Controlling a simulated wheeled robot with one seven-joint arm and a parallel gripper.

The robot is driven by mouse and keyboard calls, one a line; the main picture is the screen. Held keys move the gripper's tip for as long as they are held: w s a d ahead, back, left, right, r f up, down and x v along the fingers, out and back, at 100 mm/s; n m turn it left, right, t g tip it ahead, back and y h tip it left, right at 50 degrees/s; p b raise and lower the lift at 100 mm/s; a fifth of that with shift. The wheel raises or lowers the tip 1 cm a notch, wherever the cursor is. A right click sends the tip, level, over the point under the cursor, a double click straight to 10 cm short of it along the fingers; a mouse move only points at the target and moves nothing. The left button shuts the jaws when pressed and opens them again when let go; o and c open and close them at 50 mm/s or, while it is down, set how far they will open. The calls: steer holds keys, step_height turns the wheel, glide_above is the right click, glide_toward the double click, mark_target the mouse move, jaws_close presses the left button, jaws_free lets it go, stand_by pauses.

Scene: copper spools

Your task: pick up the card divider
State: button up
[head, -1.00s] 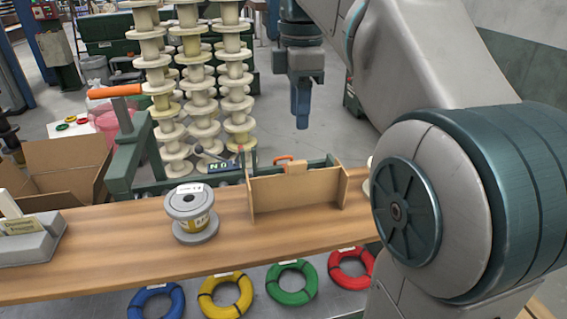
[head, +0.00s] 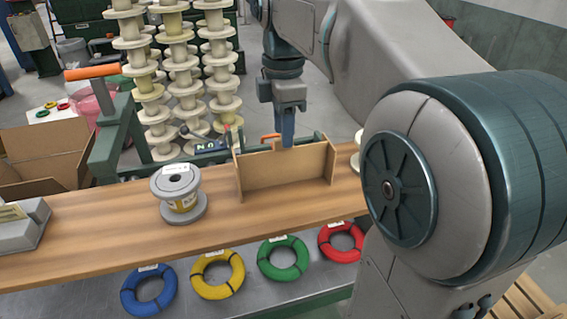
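The card divider (head: 286,168) is a brown cardboard panel with short end flaps. It stands upright on the wooden bench top, right of a grey spool. My gripper (head: 288,140) points down over the divider's top edge, near its middle. Its fingertips are close to or at that edge. I see the fingers edge-on as one dark blue shape, so their opening and any contact are hidden.
The grey spool with a yellow label (head: 179,194) stands left of the divider on the wooden bench (head: 110,231). Blue, yellow, green and red wire coils (head: 283,258) lie on a lower metal shelf. An open cardboard box (head: 45,160) is at the left.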

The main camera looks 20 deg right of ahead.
mark_target(284, 162)
steer(key=shift+f, duration=1.55)
steer(key=shift+c, duration=0.4)
steer(key=shift+w, duration=0.1)
jaws_close()
